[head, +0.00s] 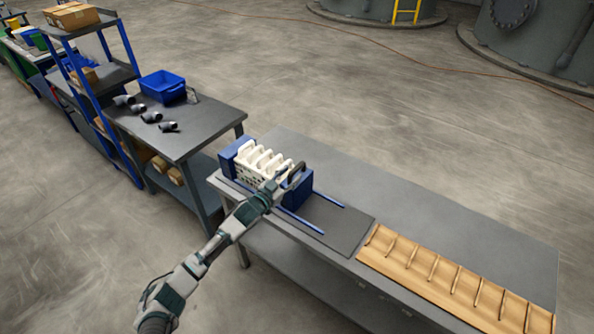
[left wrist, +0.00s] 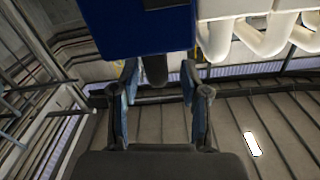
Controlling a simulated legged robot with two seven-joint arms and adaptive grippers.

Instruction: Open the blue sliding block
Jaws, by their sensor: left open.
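The blue sliding block (head: 302,190) stands at the right end of the white filter plates (head: 262,165) on the filter press. A dark handle (head: 297,170) rises on the block. My left gripper (head: 281,183) is at the block's near side, beside the plates, and covers part of both. In the left wrist view the block (left wrist: 145,35) fills the top middle, with white plates (left wrist: 250,32) to its right. The open fingers (left wrist: 156,85) lie on either side of a dark bar (left wrist: 155,70) below the block. I cannot tell whether they touch it. My right gripper is not in view.
Blue rails (head: 305,222) run right from the block over a clear dark plate (head: 340,225). A wooden slotted rack (head: 440,275) lies farther right on the grey table (head: 420,215). A side table (head: 205,125) with a blue bin (head: 162,86) and dark fittings stands at left.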

